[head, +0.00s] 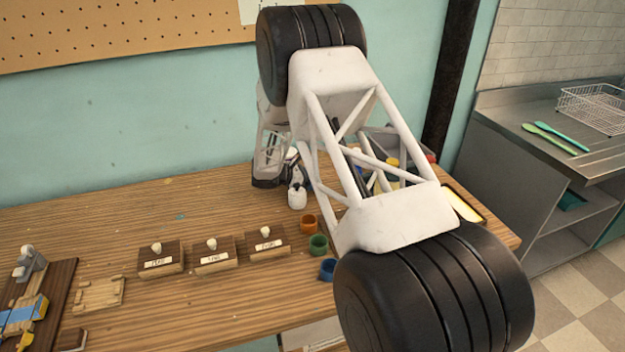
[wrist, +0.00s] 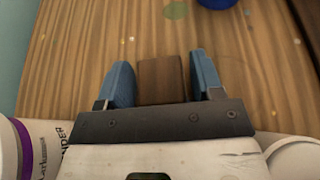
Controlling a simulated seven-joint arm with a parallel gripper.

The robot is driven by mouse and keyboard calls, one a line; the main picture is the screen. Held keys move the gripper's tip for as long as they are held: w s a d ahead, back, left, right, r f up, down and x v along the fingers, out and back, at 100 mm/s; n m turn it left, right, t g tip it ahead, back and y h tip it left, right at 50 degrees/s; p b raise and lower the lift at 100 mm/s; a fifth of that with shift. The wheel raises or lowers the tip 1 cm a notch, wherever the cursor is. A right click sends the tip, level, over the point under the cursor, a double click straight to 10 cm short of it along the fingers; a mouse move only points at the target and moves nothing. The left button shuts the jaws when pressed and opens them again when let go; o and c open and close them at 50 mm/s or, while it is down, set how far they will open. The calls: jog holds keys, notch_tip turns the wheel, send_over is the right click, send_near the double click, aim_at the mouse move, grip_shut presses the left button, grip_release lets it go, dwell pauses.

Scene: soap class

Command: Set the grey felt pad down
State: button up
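No grey felt surface shows in either view. In the wrist view, my gripper (wrist: 163,80) has two blue fingertips with a brown wood-like block (wrist: 160,78) between them. I cannot tell whether the block is the back of the felt pad. The wooden table (wrist: 85,40) lies beyond the fingers; the height above it is unclear.
Three labelled wooden boxes with white knobs (head: 212,257) stand mid-table. Orange (head: 308,224), green (head: 318,244) and blue (head: 327,269) cups stand beside them. A wooden board with parts (head: 58,285) is at left. White bottles flank my gripper in the wrist view. The back-left table is mostly clear.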

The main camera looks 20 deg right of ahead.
jog(key=shift+o, duration=1)
jog(key=shift+a+r, duration=0.1)
jog(key=shift+r, duration=0.05)
jog(key=v, duration=1.1)
jog(key=shift+a+r, duration=0.1)
jog(key=shift+a, duration=0.3)
jog(key=shift+r, duration=0.1)
